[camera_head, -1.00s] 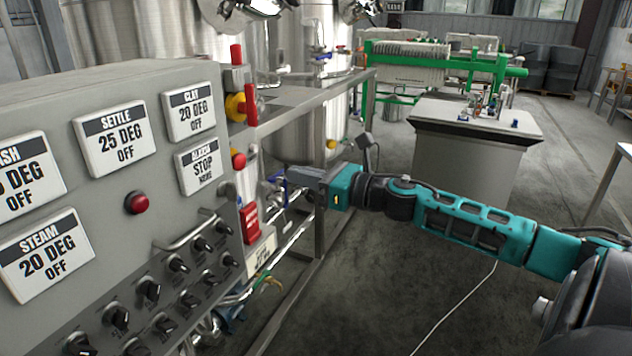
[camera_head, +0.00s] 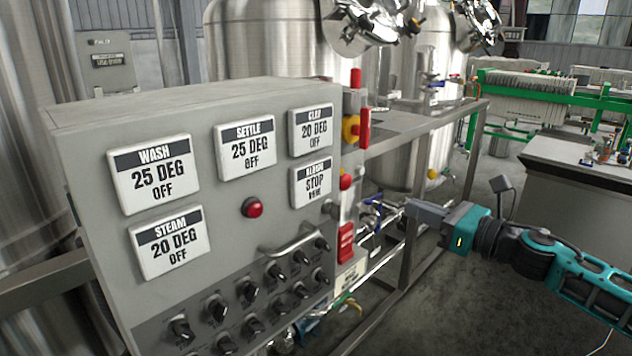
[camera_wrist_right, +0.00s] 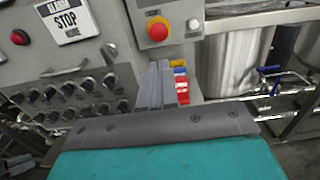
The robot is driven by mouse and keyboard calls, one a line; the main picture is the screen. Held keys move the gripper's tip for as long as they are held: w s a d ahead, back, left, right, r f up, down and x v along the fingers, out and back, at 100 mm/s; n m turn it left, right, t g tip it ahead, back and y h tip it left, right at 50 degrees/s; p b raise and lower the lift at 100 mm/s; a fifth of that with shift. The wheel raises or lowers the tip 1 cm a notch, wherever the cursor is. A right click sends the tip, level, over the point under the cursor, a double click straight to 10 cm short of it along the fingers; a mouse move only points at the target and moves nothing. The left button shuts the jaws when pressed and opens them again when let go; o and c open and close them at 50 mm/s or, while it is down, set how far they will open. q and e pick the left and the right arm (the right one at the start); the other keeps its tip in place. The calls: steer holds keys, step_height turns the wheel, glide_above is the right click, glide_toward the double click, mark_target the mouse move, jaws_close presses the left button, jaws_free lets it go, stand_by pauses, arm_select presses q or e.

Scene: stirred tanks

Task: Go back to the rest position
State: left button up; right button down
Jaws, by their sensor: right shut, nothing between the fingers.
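My right gripper (camera_head: 412,210) is in the head view at centre right, with its teal arm coming in from the right. Its grey fingers point left toward the side of the grey control panel (camera_head: 96,185) and stand apart from it. In the right wrist view the fingers (camera_wrist_right: 161,84) are together, with nothing between them. Behind them in that view are a red and yellow emergency stop button (camera_wrist_right: 157,28) and red, yellow and blue parts on the panel's side. My left gripper is not in view.
The panel carries labelled plates such as WASH (camera_head: 153,173), a red lamp (camera_head: 252,207) and several black knobs. A metal frame (camera_head: 440,130) and steel tanks (camera_head: 270,45) stand behind. A grey bench (camera_head: 560,185) is at right. Floor between frame and bench is clear.

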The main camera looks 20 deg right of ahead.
steer(key=s+a+f+m+g+h+p, duration=0.1)
steer(key=s+a+f+m+h, duration=0.25)
steer(key=f+m, duration=0.7)
steer(key=s+a+f+m+g+h, duration=0.1)
steer(key=s+a+f+m+h, duration=0.3)
steer(key=f+m, duration=0.7)
steer(key=s+a+f+m+g+y, duration=0.1)
steer(key=s+a+f+m+g, duration=0.1)
steer(key=s+a+f+m, duration=0.2)
steer(key=s+a+f+m+g+y, duration=0.1)
steer(key=s+a+f+m, duration=0.4)
steer(key=a+m, duration=0.5)
steer(key=shift+s+a+m+g+y+p, duration=0.35)
steer(key=shift+s+m, duration=0.3)
steer(key=shift+m, duration=0.6)
